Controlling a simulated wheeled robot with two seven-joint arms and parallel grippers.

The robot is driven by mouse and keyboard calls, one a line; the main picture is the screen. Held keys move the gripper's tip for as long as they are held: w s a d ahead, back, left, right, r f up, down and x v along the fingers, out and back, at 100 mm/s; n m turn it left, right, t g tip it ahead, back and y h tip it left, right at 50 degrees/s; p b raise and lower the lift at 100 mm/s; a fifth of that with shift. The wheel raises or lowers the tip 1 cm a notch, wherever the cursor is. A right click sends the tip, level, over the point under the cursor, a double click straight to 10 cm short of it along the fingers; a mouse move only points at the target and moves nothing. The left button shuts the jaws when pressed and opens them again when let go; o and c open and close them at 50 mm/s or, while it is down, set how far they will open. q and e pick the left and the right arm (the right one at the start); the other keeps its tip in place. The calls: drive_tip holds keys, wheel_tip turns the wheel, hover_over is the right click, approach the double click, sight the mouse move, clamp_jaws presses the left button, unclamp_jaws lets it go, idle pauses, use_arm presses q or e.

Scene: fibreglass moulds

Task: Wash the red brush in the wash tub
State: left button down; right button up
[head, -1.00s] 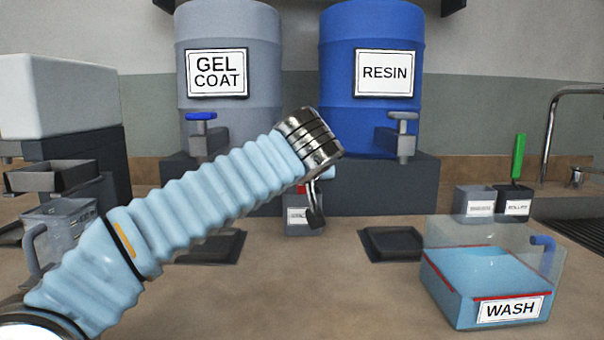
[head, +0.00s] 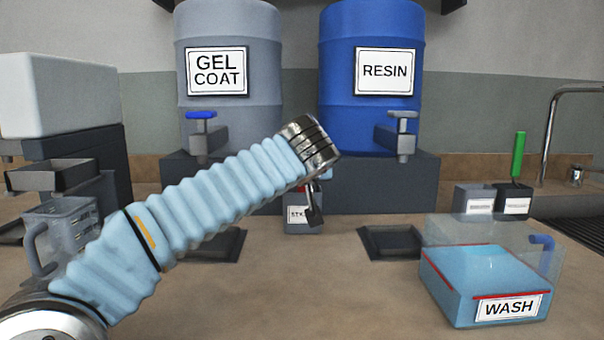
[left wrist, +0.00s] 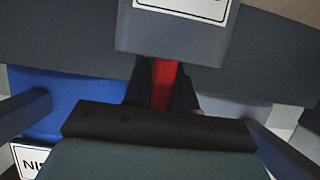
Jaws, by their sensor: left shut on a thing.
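My left gripper (head: 314,208) is at the middle of the counter, partly hidden by its sleeved arm in the head view. In the left wrist view the gripper (left wrist: 163,88) is shut on the red brush (left wrist: 164,84), of which a red handle shows. A grey pot (head: 303,221) with a white label stands right there; it also shows in the left wrist view (left wrist: 175,40). The handle meets the pot's edge; the bristles are hidden. The clear wash tub (head: 462,312), labelled WASH, stands at the right with blue liquid and a red line. My right gripper is not in view.
A GEL COAT drum (head: 228,110) and a RESIN drum (head: 370,115) stand behind. Dark trays (head: 390,243) lie on the counter. Two small pots (head: 474,201), one holding a green handle (head: 518,155), stand behind the tub.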

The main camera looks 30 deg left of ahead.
use_arm(q)
wheel_tip(320, 180, up, 11)
drive_tip(key=p, duration=0.7)
idle(1.4)
